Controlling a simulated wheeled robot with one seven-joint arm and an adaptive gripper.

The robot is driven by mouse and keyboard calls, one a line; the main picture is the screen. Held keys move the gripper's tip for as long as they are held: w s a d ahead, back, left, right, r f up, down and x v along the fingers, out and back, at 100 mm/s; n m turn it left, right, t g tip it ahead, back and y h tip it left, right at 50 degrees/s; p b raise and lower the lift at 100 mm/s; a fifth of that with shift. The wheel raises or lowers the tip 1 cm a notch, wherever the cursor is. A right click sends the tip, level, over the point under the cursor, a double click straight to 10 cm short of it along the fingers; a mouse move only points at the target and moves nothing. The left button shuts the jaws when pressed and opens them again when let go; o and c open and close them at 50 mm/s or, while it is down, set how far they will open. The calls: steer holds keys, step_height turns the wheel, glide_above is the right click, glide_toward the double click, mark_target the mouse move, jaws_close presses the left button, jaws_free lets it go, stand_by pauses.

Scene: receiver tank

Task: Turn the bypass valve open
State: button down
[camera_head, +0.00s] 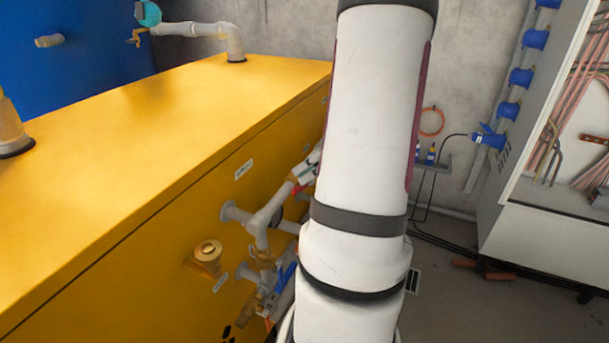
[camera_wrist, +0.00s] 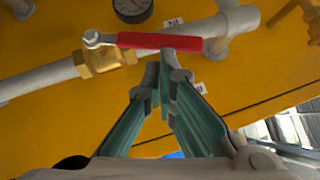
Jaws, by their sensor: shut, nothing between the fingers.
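A lever valve with a red handle (camera_wrist: 160,41) and a brass body (camera_wrist: 97,62) sits on a grey pipe (camera_wrist: 40,82) in the wrist view. The handle's bolted end is at the left, and the lever reaches right, at a slight angle to the pipe in the picture. I cannot read which valve is the bypass. My gripper (camera_wrist: 165,72) is shut and empty, its fingertips just below the handle in the picture; I cannot tell whether they touch it. In the head view, a reddish handle (camera_head: 301,173) shows beside my arm, which hides my gripper.
The yellow tank (camera_head: 150,120) fills the left, with a blue-handled valve (camera_head: 286,276) and a brass fitting (camera_head: 207,254) on its side. A round gauge (camera_wrist: 132,8) is above the red handle. An open cabinet (camera_head: 550,190) stands at right; floor between is mostly clear.

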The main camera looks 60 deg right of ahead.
steer(key=shift+a+f+n+h+b, duration=0.5)
steer(key=shift+f+h+b, duration=0.3)
steer(key=shift+b, duration=2.1)
steer(key=a+b, duration=0.1)
steer(key=b, duration=0.2)
steer(key=shift+f, duration=0.3)
steer(key=shift+s+r, duration=0.1)
steer(key=shift+r, duration=0.05)
